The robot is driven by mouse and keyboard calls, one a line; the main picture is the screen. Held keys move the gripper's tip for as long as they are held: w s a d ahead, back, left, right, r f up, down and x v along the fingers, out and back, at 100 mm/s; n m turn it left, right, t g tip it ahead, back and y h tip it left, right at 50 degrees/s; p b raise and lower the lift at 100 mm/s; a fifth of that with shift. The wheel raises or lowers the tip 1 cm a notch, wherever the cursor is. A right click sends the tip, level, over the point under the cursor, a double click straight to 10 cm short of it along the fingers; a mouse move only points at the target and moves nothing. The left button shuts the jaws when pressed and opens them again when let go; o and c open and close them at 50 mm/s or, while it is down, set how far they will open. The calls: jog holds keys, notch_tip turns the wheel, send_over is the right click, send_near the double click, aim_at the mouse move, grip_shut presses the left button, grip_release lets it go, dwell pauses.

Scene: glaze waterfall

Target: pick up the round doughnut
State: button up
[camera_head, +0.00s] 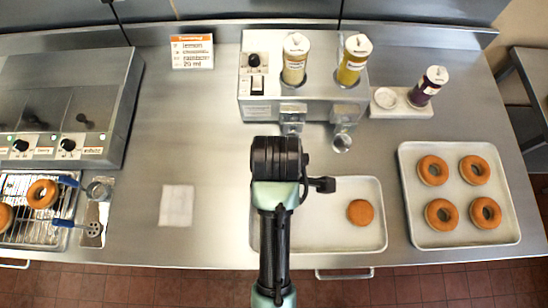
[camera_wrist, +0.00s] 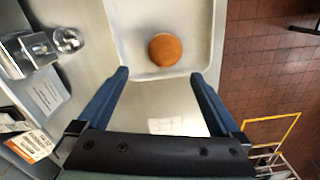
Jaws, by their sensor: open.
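The round doughnut (camera_head: 360,212) is brown, with no hole showing, and lies alone on the right part of the middle tray (camera_head: 330,238). In the wrist view the doughnut (camera_wrist: 165,49) sits on the pale tray (camera_wrist: 134,32), ahead of the gap between my fingers. My gripper (camera_wrist: 160,75) is open, with two blue fingers wide apart and nothing between them. The fingers look apart from the doughnut. In the head view my arm covers the left part of the tray, and the fingertips are hidden.
A right tray (camera_head: 415,221) holds several ring doughnuts. A wire rack (camera_head: 22,232) with ring doughnuts is at the left. A dispenser (camera_head: 258,108) with two yellow bottles stands behind the middle tray. A white cloth (camera_head: 176,205) lies on clear counter.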

jog(key=f, duration=0.1)
jog(key=s+f, duration=0.1)
jog(key=f, duration=0.1)
jog(key=shift+s+b, duration=0.2)
jog(key=shift+b, duration=0.2)
jog(key=f, duration=0.3)
jog(key=shift+w+f, duration=0.25)
jog(key=shift+f, duration=0.15)
jog(key=shift+s+f+p, duration=0.1)
jog(key=shift+f+p, duration=0.3)
jog(key=shift+a+f+p, duration=0.15)
jog(key=shift+f+p, duration=0.4)
jog(key=shift+f, duration=1.85)
jog(key=shift+c, duration=0.3)
jog(key=c, duration=1)
